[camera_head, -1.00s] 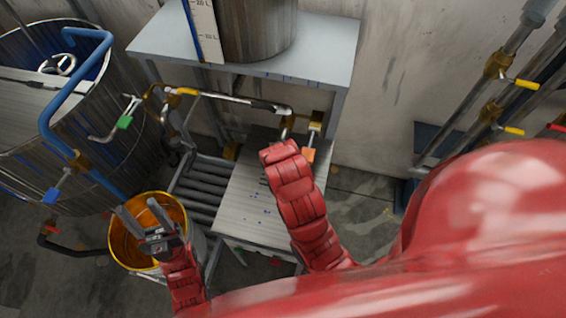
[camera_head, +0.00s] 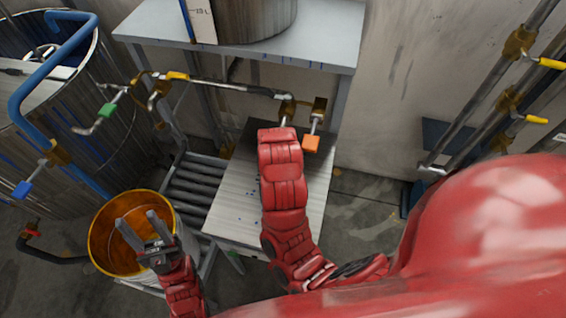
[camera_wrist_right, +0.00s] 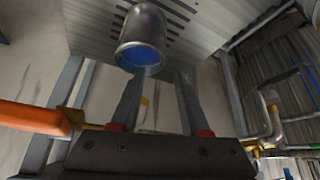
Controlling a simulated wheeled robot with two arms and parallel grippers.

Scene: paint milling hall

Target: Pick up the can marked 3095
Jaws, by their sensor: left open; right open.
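No marking 3095 can be read in either view, so I cannot tell which thing is that can. In the right wrist view a grey metal cylinder (camera_wrist_right: 143,28) with a blue round end shows beyond the fingertips, in front of a slotted grey surface. My right gripper (camera_wrist_right: 158,78) is open, its two fingers apart with nothing between them. In the head view its jaws are hidden behind my red right arm. My left gripper (camera_head: 137,220) is open and shows over the bucket with an orange inside (camera_head: 104,238).
A grey bench (camera_head: 325,35) bears a large metal vessel (camera_head: 255,14). Below are a lower table (camera_head: 232,205), a roller conveyor (camera_head: 188,190) and a pipe with an orange-handled valve (camera_head: 310,143). A big vat (camera_head: 90,155) stands left; pipes with yellow handles (camera_head: 536,119) run right.

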